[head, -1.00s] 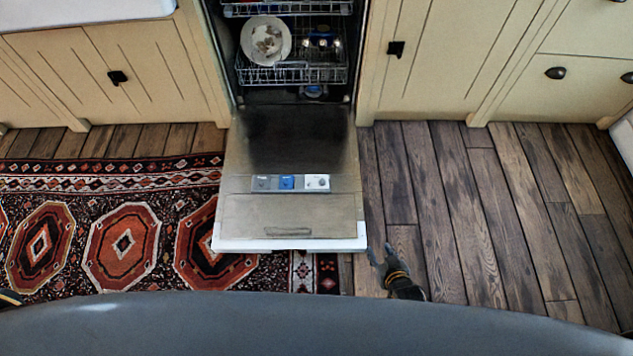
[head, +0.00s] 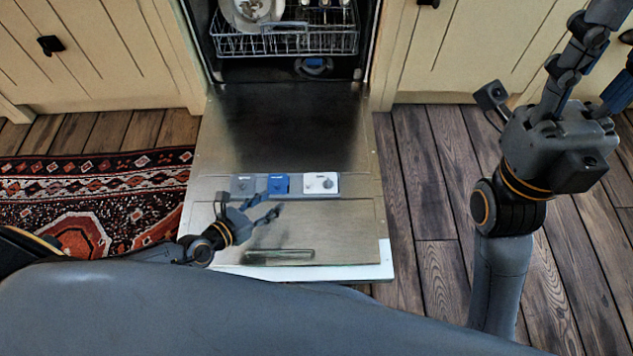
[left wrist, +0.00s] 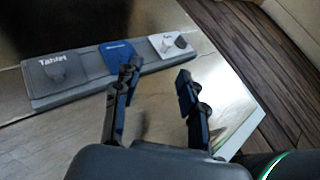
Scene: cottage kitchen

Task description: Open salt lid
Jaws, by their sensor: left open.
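The grey dispenser strip (head: 300,186) on the open dishwasher door has a grey lid (head: 243,185) marked "Tablet", a blue lid (head: 278,184) and a white lid with a small knob (head: 321,182). I cannot read which is salt. A round blue part (head: 314,66) shows on the tub floor. My left gripper (head: 268,206) is open and empty just on the near side of the strip, below the blue lid. In the left wrist view its fingers (left wrist: 157,80) are apart, below the blue lid (left wrist: 117,55) and white lid (left wrist: 170,44). My right gripper (head: 605,65) is raised at right, its tips cut off.
The open dishwasher door (head: 285,125) lies flat in front of me. A lower rack (head: 310,42) with a plate (head: 248,10) is in the tub. A patterned rug (head: 90,200) lies to the left; bare wooden floor (head: 425,190) lies to the right.

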